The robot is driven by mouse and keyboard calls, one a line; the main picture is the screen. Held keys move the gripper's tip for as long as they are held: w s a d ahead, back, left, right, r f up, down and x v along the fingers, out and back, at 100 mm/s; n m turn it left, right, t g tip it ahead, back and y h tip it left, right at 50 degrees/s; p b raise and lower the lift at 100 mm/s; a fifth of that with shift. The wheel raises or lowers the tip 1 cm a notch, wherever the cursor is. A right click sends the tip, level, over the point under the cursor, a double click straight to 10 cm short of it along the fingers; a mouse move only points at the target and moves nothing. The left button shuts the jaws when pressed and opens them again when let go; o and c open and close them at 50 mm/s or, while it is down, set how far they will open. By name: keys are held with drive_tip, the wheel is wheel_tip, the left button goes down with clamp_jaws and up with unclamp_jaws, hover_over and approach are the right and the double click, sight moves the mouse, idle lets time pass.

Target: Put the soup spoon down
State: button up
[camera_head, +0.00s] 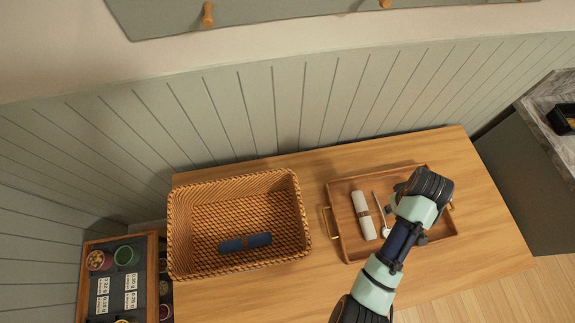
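A thin light spoon (380,214) shows over the wooden tray (346,242), just left of my arm. Its handle points up the picture and its rounded end is lower down. I cannot tell whether it rests on the tray floor or is held above it. My gripper (391,207) is mostly hidden by my arm's wrist. Only small dark and grey parts show close to the spoon's right side. Its fingers are not clear, so I cannot see whether they are open, shut or touching the spoon.
A rolled white napkin (363,215) with a brown band lies in the tray, left of the spoon. A rattan basket (180,235) holding a rolled blue cloth (245,243) stands left on the wooden table (320,165). A crate of pots (151,277) is at lower left.

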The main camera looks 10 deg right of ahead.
drive_tip(key=w+a+r+t+h, duration=0.1)
drive_tip(key=w+a+r+t, duration=0.4)
drive_tip(key=w+a, duration=0.5)
drive_tip(key=a+r+t+y, duration=0.1)
drive_tip(key=a+r+t, duration=0.2)
drive_tip(key=a+r, duration=0.6)
drive_tip(key=a+r+t+y, duration=0.1)
drive_tip(key=a+r+t, duration=0.3)
drive_tip(key=a+r, duration=0.5)
drive_tip(key=a, duration=0.7)
drive_tip(key=shift+n+y, duration=0.3)
